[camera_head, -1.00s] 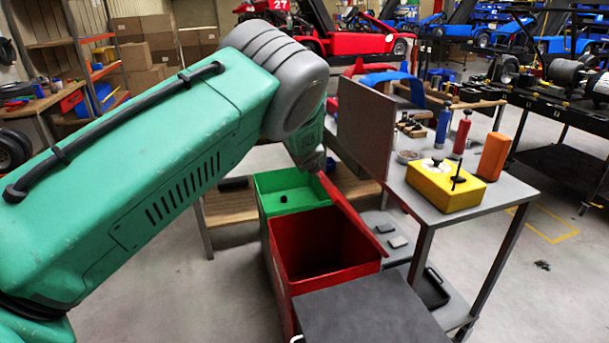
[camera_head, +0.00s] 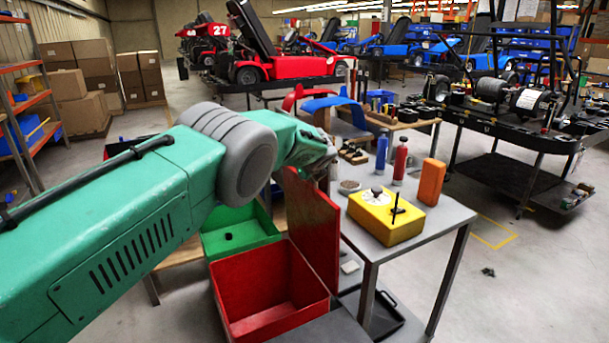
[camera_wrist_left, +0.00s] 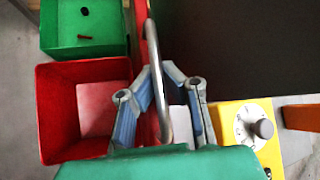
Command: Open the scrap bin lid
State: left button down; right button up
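The red scrap bin (camera_head: 240,278) stands in front of me with its mouth uncovered. Its red lid (camera_head: 312,225) stands roughly upright along the bin's right side. My left arm reaches over from the left, and its gripper is mostly hidden behind the wrist at the lid's top in the head view. In the left wrist view, the two fingers of my left gripper (camera_wrist_left: 163,72) come together around a grey curved handle (camera_wrist_left: 167,120), close on both sides of it. The red bin (camera_wrist_left: 90,110) lies left of the fingers. My right gripper is not in view.
A green bin (camera_head: 238,228) with a small dark object inside adjoins the red bin. To the right, a grey table (camera_head: 440,215) carries a yellow box (camera_head: 385,222), an orange block (camera_head: 431,182) and bottles. A dark flat top (camera_head: 345,327) lies at the front.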

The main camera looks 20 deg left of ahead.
pick_arm(q)
jog(key=shift+w+a+r, duration=0.15)
jog(key=shift+w+r, duration=0.3)
jog(key=shift+r, duration=0.3)
jog(key=c, duration=1.6)
grip_release()
jog(key=shift+c, duration=0.2)
jog(key=shift+s+a+f, duration=0.15)
jog(key=shift+s+f, duration=0.1)
jog(key=shift+f, duration=0.15)
jog(key=shift+s+d+r, duration=0.15)
jog(key=shift+d+r, duration=0.15)
jog(key=shift+d, duration=0.1)
jog(key=v, duration=1.1)
jog(key=shift+s+a, duration=0.15)
jog(key=shift+a, duration=0.05)
